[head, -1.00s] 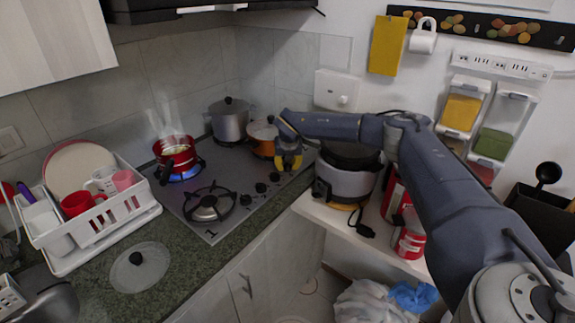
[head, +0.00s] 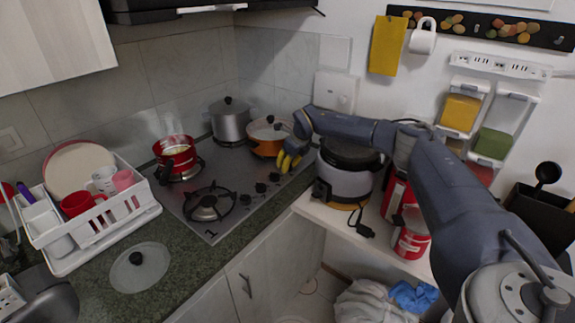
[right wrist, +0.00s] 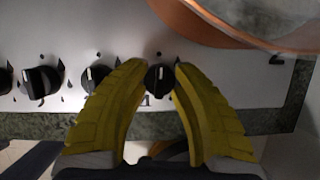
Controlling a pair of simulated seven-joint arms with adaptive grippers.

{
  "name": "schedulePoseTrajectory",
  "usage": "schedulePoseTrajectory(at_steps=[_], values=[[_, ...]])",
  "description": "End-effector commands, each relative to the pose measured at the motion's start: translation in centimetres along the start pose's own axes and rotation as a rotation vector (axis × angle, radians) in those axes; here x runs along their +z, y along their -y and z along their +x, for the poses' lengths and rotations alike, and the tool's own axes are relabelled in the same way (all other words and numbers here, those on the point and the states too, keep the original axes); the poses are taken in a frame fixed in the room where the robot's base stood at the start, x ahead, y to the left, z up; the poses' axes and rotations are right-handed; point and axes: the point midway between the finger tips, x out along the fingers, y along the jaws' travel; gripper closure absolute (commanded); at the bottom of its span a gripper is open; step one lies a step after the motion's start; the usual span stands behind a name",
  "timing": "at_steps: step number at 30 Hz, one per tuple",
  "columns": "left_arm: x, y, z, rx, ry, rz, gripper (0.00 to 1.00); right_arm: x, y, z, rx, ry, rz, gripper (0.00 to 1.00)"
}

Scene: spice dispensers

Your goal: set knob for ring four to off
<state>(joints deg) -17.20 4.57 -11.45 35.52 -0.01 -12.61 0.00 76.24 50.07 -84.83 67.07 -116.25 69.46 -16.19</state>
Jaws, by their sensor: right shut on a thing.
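The stove (head: 228,168) has a row of black knobs along its right edge. In the right wrist view the rightmost knob (right wrist: 159,78) sits between the yellow fingertips of my right gripper (right wrist: 157,72), which are shut on it; its white mark looks upright. The knob beside it (right wrist: 95,78) and one further left (right wrist: 40,83) are free; the latter is turned askew. In the head view my right gripper (head: 284,163) reaches down to the stove's right edge and hides the held knob. No flame shows under the red pot (head: 175,157). My left gripper is not in view.
An orange pan (head: 267,145) stands close behind my right gripper, and a grey pot (head: 230,125) beyond it. A cooker (head: 345,185) stands right of it on a white shelf. A dish rack (head: 75,250) and glass lid (head: 140,268) lie left.

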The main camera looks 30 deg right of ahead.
Motion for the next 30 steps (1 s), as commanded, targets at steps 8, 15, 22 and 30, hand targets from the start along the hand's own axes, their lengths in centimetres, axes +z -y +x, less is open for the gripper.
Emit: schedulePoseTrajectory(at_steps=[8,15,22,30], values=[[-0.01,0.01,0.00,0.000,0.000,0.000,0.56,0.11,0.07,-0.02,0.033,0.002,-0.086,1.00],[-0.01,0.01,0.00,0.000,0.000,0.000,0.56,0.13,0.04,-0.02,0.041,0.003,-0.108,1.00],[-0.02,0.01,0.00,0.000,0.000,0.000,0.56,0.15,0.02,-0.02,0.042,0.003,-0.109,1.00],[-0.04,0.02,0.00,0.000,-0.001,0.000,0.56,0.11,-0.01,-0.01,0.042,0.002,-0.108,0.52]])
